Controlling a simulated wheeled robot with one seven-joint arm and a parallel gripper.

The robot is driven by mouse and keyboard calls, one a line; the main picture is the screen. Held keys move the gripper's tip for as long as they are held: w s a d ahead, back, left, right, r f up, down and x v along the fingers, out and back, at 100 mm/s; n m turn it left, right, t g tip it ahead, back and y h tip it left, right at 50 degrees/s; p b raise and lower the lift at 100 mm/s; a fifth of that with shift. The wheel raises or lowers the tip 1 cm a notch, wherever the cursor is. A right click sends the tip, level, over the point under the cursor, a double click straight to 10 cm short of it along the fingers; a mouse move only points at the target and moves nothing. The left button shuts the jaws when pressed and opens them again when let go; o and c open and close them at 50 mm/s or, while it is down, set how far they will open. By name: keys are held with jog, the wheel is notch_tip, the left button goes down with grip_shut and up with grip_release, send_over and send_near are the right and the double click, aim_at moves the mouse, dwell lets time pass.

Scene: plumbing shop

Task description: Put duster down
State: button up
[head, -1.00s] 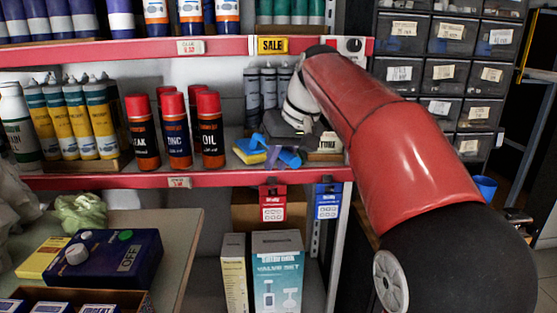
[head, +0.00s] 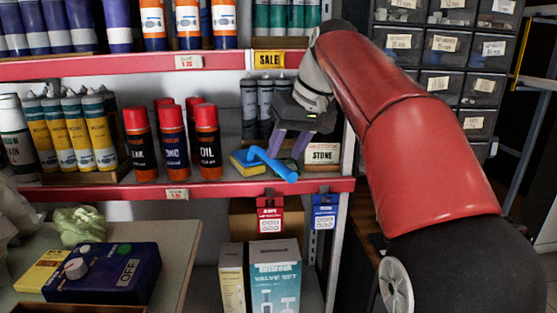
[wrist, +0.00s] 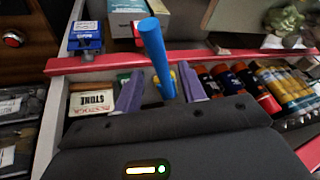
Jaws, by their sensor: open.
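The duster, with a blue handle (head: 269,163) and a yellow head (head: 246,162), lies on the middle shelf to the right of the spray cans, its handle reaching the front edge. In the wrist view the blue handle (wrist: 154,48) runs up the picture between the fingers, and only a little yellow shows behind them. My gripper (head: 290,146) is open, its purple fingers apart just above and behind the handle. In the wrist view my gripper (wrist: 158,82) shows a gap on both sides of the handle.
Red-capped spray cans (head: 207,142) stand left of the duster. Grey tubes (head: 265,100) stand behind my gripper. A "STONE" box (head: 322,154) is close on the right. The red shelf edge (head: 220,189) runs below, with hanging tags (head: 270,215).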

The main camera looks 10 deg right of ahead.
jog(key=p+v, duration=0.1)
jog(key=v, duration=0.4)
jog(key=s+d+f+m+t+h, duration=0.1)
jog(key=s+d+f, duration=0.1)
jog(key=s+f, duration=0.9)
jog(key=s+d+f+m+t+h, duration=0.1)
jog(key=s+d+f+m+h, duration=0.1)
jog(key=s+f, duration=1)
notch_tip(320, 180, down, 3)
jog(key=shift+d+f+m+h, duration=0.1)
jog(key=shift+d+m+h, duration=0.2)
jog(key=shift+d, duration=0.3)
jog(key=shift+o, duration=0.5)
